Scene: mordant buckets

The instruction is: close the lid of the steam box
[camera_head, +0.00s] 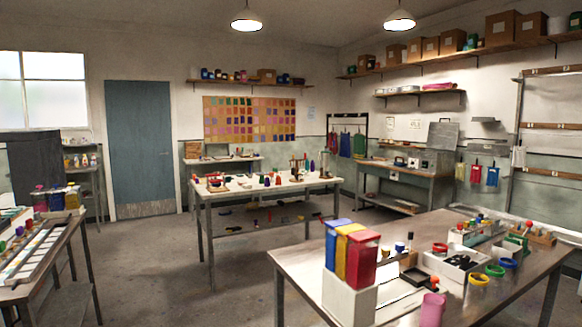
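On the grey bench against the back right wall stands a low pale metal box (430,159), which looks like the steam box. A flat grey panel (443,135) stands raised and leaning slightly back above its rear; it looks like the box's lid, in the open position. The hinge and the inside of the box are too small to make out. My gripper is not in view, and the bench is well across the room.
A metal table (430,225) with colored containers and trays fills the right foreground. A white-topped worktable (262,188) with small items stands mid-room. A side bench (40,245) is at left. Bare floor (160,270) lies between them. The bench (400,170) also holds small devices.

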